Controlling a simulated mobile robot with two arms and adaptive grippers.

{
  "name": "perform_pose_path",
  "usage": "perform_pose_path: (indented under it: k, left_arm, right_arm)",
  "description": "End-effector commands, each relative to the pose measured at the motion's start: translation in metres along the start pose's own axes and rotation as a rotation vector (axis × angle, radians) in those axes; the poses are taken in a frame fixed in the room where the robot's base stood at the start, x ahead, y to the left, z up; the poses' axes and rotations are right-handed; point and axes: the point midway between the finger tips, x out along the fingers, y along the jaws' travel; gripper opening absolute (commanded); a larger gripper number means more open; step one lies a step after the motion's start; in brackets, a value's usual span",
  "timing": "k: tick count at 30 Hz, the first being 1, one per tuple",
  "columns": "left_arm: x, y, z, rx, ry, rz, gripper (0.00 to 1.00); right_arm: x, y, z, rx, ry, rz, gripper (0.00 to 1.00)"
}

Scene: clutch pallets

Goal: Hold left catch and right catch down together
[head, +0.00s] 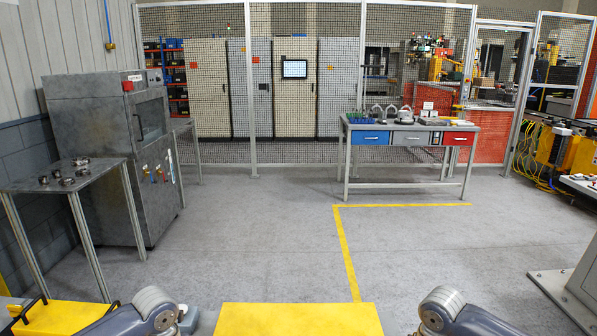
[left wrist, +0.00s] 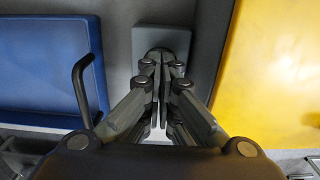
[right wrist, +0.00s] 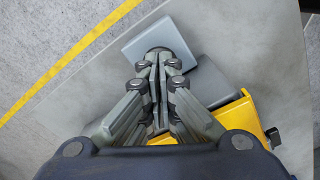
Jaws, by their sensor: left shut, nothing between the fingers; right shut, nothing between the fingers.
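My left gripper (left wrist: 162,72) shows in the left wrist view, shut and empty. A flat grey block (left wrist: 161,37) lies just beyond its fingertips and may be the left catch. My right gripper (right wrist: 158,72) shows in the right wrist view, also shut and empty. A pale grey block (right wrist: 160,42) lies beyond its fingertips and may be the right catch. The fingers cover part of each block, and I cannot tell whether they touch. In the head view both grippers are out of sight.
A yellow surface (head: 298,318) lies between my arms. In the left wrist view a blue panel (left wrist: 45,60) and black handle (left wrist: 82,95) are at left, a yellow panel (left wrist: 270,70) at right. A metal table (head: 65,175) stands left, a workbench (head: 410,128) farther back. The middle floor is clear.

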Motion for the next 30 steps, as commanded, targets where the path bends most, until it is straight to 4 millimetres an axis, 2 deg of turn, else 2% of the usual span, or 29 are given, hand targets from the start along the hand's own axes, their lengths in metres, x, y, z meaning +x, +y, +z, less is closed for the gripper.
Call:
perform_pose_path:
  k: [11,30]
  left_arm:
    - [0.001,0.000,0.000,0.000,0.000,0.000,0.00]
    - [0.019,0.000,0.000,0.001,0.000,0.000,0.00]
  right_arm:
    - [0.000,0.000,0.000,0.000,0.000,0.000,0.00]
    - [0.000,0.000,0.000,0.000,0.000,0.000,0.00]
